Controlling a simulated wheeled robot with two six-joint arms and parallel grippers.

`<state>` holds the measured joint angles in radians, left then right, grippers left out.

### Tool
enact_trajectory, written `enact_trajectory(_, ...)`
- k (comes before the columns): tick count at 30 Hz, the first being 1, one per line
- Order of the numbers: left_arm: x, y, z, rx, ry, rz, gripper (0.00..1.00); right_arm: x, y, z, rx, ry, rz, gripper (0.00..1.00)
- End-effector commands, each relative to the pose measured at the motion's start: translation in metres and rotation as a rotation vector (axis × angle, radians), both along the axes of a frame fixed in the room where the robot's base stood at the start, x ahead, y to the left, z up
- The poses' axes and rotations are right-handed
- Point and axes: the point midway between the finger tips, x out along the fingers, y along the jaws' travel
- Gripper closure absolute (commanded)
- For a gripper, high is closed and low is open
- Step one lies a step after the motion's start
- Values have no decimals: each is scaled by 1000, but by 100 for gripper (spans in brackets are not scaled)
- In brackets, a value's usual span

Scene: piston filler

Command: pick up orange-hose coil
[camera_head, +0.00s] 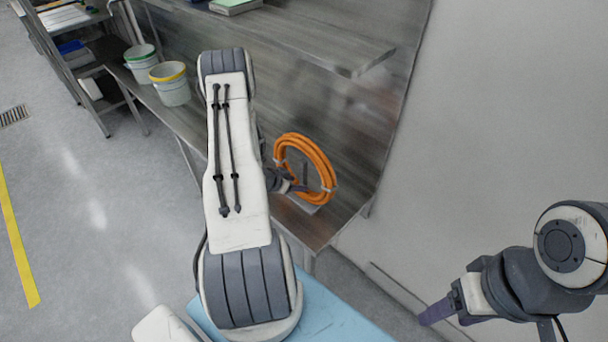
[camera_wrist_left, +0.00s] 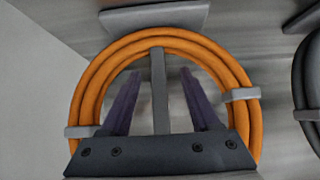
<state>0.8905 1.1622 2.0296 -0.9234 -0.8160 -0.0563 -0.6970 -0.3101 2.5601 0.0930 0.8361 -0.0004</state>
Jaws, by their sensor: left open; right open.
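The orange-hose coil (camera_head: 322,165) stands upright on the metal bench, in the middle of the head view, with pale ties around it. In the left wrist view the coil (camera_wrist_left: 88,90) forms a ring around a grey upright post (camera_wrist_left: 158,90). My left gripper (camera_head: 299,187) is at the coil, largely hidden by my left arm in the head view. In the wrist view the left gripper (camera_wrist_left: 160,95) is open, its two dark fingers apart on either side of the post and overlapping the ring's inside. My right gripper (camera_head: 432,314) is empty, at the lower right, away from the bench.
The metal bench (camera_head: 290,217) has a shelf (camera_head: 290,45) above it. A green-rimmed bucket (camera_head: 141,64) and a yellow-rimmed bucket (camera_head: 171,86) stand at the left. A wall (camera_head: 500,120) rises right of the bench. A dark looped thing (camera_wrist_left: 308,95) shows at the wrist view's right edge.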

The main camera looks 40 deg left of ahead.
Motion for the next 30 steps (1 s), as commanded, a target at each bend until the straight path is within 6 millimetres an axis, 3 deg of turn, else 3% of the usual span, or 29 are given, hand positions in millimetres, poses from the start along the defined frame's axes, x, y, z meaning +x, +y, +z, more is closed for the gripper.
enact_trajectory(9, 34, -6, -28, 0, 1, -6, 38, 0, 0, 8, 0, 0, 0, 38)
enact_trajectory(17, 36, -6, -30, 0, 1, -4, 38, 0, 0, 8, 0, 0, 0, 38)
enact_trajectory(18, 36, -6, -30, 0, 1, -4, 45, 0, 0, 8, 0, 0, 0, 38)
enact_trajectory(22, 36, -6, -30, 1, 1, -5, 95, 0, 0, 8, 0, 0, 0, 38)
enact_trajectory(23, 36, -6, -30, 1, 1, -5, 100, 0, 0, 8, 0, 0, 0, 38)
enact_trajectory(30, 36, -6, -30, 1, 1, -5, 100, 0, 0, 8, 0, 0, 0, 38)
